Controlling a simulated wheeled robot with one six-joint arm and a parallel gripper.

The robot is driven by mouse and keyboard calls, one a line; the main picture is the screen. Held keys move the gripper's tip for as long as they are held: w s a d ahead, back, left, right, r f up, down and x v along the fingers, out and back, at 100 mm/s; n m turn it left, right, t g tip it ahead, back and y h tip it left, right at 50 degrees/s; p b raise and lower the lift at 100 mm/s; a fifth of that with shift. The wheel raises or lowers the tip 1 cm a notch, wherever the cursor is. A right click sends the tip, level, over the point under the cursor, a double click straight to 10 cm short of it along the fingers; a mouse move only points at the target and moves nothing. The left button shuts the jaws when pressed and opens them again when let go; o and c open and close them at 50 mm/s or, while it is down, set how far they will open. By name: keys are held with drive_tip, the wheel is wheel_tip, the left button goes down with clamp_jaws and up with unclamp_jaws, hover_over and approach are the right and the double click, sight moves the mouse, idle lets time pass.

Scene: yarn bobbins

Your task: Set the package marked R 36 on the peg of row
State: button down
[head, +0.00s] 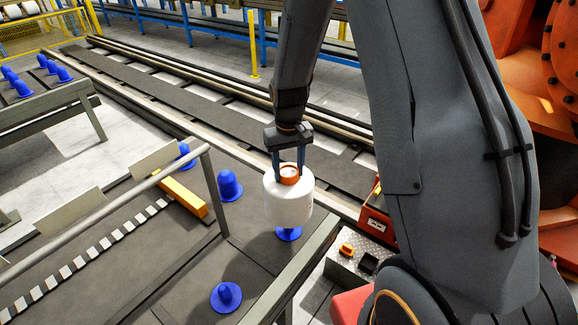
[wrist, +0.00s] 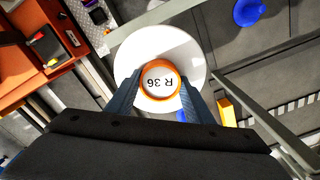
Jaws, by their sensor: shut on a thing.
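Other blue pegs stand bare on the dark table: one behind (head: 229,185), one in front (head: 226,297) and one farther left (head: 187,156). A metal rail (head: 290,277) runs along the table's right edge. A yellow block (head: 183,198) lies left of the pegs. A red box (head: 378,222) is to the right.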

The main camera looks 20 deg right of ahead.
drive_tip(key=shift+w+f, duration=0.1)
drive_tip(key=shift+f, duration=0.2)
drive_tip(key=shift+f, duration=0.4)
wheel_tip(320, 180, down, 9)
drive_tip(key=b, duration=0.4)
drive_tip(key=shift+f, duration=0.15)
idle(1.3)
drive_tip(key=shift+f+b, duration=0.35)
idle(0.6)
drive_tip(key=c, duration=1)
unclamp_jaws()
drive_tip(key=shift+c, duration=0.2)
drive_tip(key=shift+o, duration=1.2)
